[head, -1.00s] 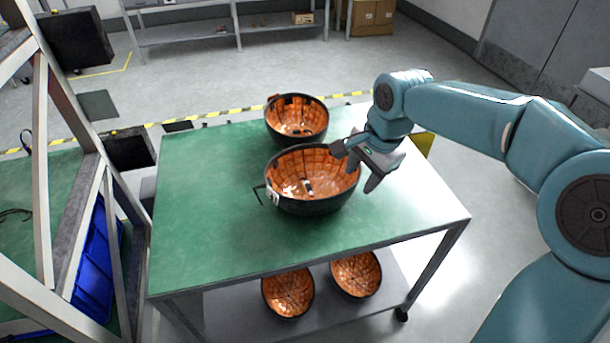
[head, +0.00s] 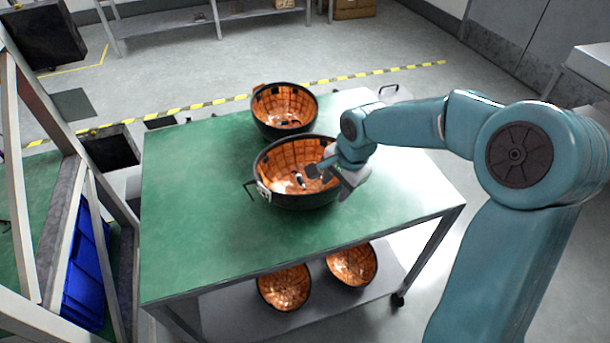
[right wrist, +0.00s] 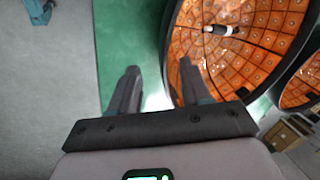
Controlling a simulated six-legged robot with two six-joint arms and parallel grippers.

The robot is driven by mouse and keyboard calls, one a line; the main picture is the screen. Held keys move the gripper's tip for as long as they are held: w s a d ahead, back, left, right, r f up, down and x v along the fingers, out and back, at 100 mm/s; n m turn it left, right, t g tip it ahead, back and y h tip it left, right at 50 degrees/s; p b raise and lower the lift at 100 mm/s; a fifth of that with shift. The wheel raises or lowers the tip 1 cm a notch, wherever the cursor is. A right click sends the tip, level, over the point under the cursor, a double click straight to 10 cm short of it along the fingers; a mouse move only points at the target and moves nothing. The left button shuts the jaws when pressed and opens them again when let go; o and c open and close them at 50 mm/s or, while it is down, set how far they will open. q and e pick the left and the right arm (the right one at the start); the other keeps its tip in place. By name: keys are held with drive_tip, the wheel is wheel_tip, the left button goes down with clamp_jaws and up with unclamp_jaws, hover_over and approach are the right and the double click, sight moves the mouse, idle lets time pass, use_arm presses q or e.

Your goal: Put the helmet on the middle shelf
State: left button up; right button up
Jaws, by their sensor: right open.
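Two black, bowl-like helmets with orange grid linings lie open side up on the green-topped table. The nearer helmet (head: 280,160) has a small dark handle or strap at its left; the farther helmet (head: 285,100) sits just behind it. My right gripper (head: 330,182) is open at the nearer helmet's right rim. In the right wrist view, one finger of the gripper (right wrist: 160,75) overlaps the helmet's edge (right wrist: 185,35) and the other is over the green tabletop outside it. Whether they touch the rim I cannot tell. My left gripper is out of view.
Two similar helmets, left (head: 284,287) and right (head: 352,265), lie on the table's grey lower shelf (head: 225,310). A metal frame (head: 75,170) with a blue bin (head: 88,270) stands at the left. The table's left part (head: 190,210) is clear.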

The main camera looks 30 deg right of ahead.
sight(329, 201)
drive_tip(key=x, duration=0.5)
drive_tip(key=shift+w+a+f+p, duration=0.1)
drive_tip(key=shift+w+f+p, duration=0.1)
drive_tip(key=shift+w+p, duration=0.15)
